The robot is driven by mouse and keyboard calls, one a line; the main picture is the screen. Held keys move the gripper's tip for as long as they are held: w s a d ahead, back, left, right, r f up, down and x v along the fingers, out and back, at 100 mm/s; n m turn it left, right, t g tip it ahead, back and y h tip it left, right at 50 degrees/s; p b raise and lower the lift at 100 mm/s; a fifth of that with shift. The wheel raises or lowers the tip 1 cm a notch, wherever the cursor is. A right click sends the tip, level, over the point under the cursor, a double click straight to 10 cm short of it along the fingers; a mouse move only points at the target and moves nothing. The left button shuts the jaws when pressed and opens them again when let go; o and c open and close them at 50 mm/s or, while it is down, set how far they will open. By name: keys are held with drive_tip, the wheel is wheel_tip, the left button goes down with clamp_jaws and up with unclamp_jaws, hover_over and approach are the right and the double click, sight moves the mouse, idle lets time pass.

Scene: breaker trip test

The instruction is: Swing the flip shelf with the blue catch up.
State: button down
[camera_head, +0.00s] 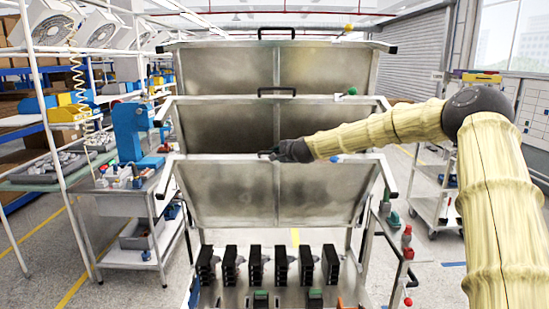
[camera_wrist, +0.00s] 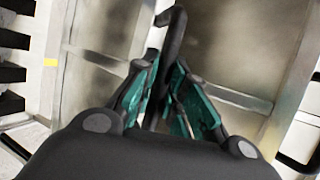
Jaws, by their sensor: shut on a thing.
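The flip shelf with the blue catch (camera_head: 335,158) is the lowest of three metal panels on the rack; its panel (camera_head: 235,195) stands tilted up, its upper edge high and its lower edge above the black blocks. My gripper (camera_head: 270,155) is at the middle of its upper edge, reaching in from the right. In the wrist view, the green fingers of my gripper (camera_wrist: 165,95) are closed around the shelf's black bar handle (camera_wrist: 175,38). In the head view this handle is mostly hidden by my gripper.
The middle shelf with the green catch (camera_head: 352,91) and the top shelf with the yellow catch (camera_head: 348,27) are also tilted up. Several black blocks (camera_head: 255,265) stand in a row below. A side bench (camera_head: 135,205) is left; a trolley (camera_head: 437,200) is right.

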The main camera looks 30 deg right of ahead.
drive_tip(key=shift+w+d+r, duration=0.2)
drive_tip(key=shift+d+r, duration=0.05)
drive_tip(key=shift+r, duration=0.45)
drive_tip(key=shift+w, duration=0.1)
drive_tip(key=c, duration=1.5)
unclamp_jaws()
drive_tip(key=shift+w, duration=0.15)
drive_tip(key=shift+o, duration=0.2)
drive_tip(key=shift+f, duration=0.3)
drive_tip(key=shift+a, duration=0.1)
drive_tip(key=shift+s, duration=0.25)
drive_tip(key=v, duration=1.1)
drive_tip(key=shift+s, duration=0.3)
drive_tip(key=shift+r, duration=0.1)
